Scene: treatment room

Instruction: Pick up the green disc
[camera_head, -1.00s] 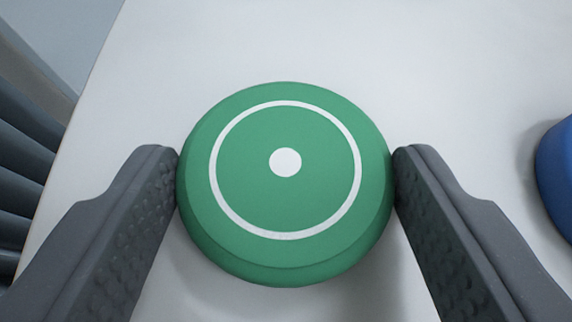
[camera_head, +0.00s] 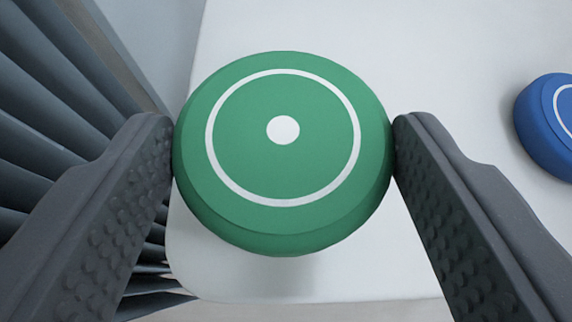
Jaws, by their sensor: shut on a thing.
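The green disc (camera_head: 283,175) has a white ring and a white centre dot on its top face. It is in the middle of the view, between the two dark grey fingers of my gripper (camera_head: 284,148). The fingers touch its left and right sides, and my gripper is shut on it. The disc is held above the white table (camera_head: 270,288), whose near edge and rounded corner show below and behind it.
A blue disc (camera_head: 548,125) with a white ring lies on the table at the right, cut off by the picture edge. Grey slatted folds (camera_head: 50,110) stand beside the table's left edge. The table's upper middle part is clear.

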